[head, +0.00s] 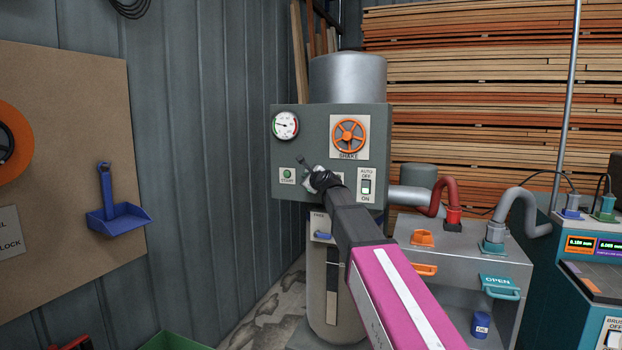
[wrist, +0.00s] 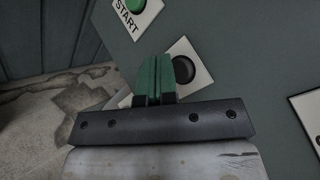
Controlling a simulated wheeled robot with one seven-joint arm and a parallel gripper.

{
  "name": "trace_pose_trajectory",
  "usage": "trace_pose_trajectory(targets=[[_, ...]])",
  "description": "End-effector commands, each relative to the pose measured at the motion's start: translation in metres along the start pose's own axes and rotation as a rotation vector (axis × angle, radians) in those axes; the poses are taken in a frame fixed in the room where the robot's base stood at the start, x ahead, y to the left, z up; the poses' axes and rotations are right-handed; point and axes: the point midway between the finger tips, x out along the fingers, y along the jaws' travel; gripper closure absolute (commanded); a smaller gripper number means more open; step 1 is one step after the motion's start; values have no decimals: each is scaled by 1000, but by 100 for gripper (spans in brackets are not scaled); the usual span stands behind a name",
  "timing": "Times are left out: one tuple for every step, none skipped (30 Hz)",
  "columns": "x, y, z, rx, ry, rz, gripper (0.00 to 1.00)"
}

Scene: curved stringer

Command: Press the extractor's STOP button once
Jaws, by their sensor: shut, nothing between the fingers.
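The extractor's grey control box (head: 325,118) faces me in the head view, with a green START button (head: 287,174) at its lower left. In the wrist view a black round button (wrist: 183,69) sits on a white plate (wrist: 201,72); its label is hidden behind my gripper. The green START button (wrist: 134,5) is at the top left there. My gripper (wrist: 159,60) is shut and empty, its green fingertips just left of the black button in the picture. I cannot tell whether they touch the panel. In the head view my wrist covers the black button.
An orange SHAKE wheel (head: 349,137), a pressure gauge (head: 285,125) and an AUTO/OFF/ON switch (head: 366,186) are on the same box. A grey cabinet (head: 456,255) with hoses stands to the right. A corrugated wall (head: 215,150) is on the left.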

Motion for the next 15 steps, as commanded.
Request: trace_pose_trajectory(targets=[[0, 0, 0, 0, 0, 0, 100], [0, 0, 0, 0, 0, 0, 100], [0, 0, 0, 0, 0, 0, 100], [0, 0, 0, 0, 0, 0, 100], [0, 0, 0, 0, 0, 0, 100], [0, 0, 0, 0, 0, 0, 100], [0, 0, 0, 0, 0, 0, 100], [-1, 1, 1, 0, 0, 0, 100], [-2, 1, 1, 0, 0, 0, 100], [-4, 2, 2, 0, 0, 0, 100], [-5, 3, 3, 0, -1, 0, 100], [-7, 5, 4, 0, -1, 0, 100], [-9, 6, 6, 1, -1, 0, 100], [-11, 7, 7, 1, -1, 0, 100], [-13, 9, 9, 0, 0, 0, 100]])
